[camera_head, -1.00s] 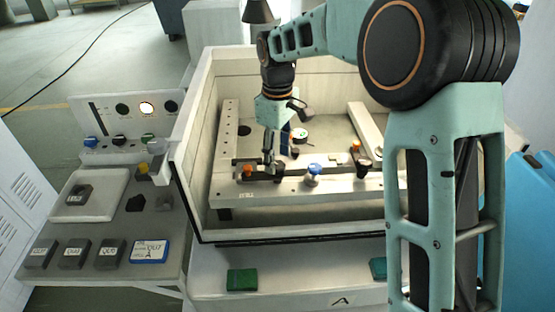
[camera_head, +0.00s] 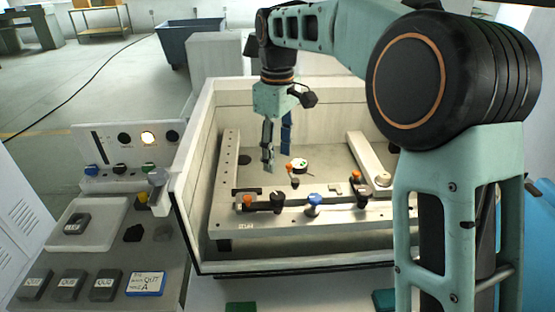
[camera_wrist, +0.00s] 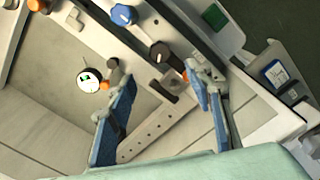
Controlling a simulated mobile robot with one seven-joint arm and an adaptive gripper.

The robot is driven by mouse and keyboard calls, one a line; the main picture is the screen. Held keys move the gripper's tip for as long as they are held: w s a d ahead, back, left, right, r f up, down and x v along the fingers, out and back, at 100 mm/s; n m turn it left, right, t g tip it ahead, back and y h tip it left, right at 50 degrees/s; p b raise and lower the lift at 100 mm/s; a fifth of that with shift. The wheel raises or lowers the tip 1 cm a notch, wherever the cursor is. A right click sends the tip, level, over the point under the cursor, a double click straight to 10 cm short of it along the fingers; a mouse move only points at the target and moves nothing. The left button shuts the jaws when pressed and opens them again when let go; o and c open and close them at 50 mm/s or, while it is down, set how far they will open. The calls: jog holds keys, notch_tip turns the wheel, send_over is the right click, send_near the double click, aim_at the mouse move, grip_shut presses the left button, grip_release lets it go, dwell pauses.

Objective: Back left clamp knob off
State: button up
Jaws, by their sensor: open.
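My gripper (camera_head: 277,161) hangs open and empty inside the white tank, above its left half. Its blue-padded fingers stand wide apart in the wrist view (camera_wrist: 160,78). A dark clamp knob (camera_head: 277,201) sits on the front beam beside an orange-topped bolt (camera_head: 248,201). In the wrist view a dark knob (camera_wrist: 160,52) shows beyond the fingertips, apart from them. A small dark knob (camera_head: 295,182) stands near a round dial (camera_head: 300,165). I cannot tell which is the back left clamp knob.
A blue knob (camera_head: 313,204) and a right clamp (camera_head: 361,196) stand on the front beam (camera_head: 335,218). The tank's left wall (camera_head: 192,165) separates it from a side bench with grey blocks (camera_head: 70,284), a tray (camera_head: 88,241) and a control panel (camera_head: 125,140).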

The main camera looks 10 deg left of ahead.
aim_at(278, 195)
notch_tip(278, 195, down, 12)
jog(key=m+p, duration=0.1)
jog(key=m, duration=1.3)
jog(key=shift+p, duration=0.35)
jog(key=c, duration=1.1)
jog(key=shift+c, duration=0.2)
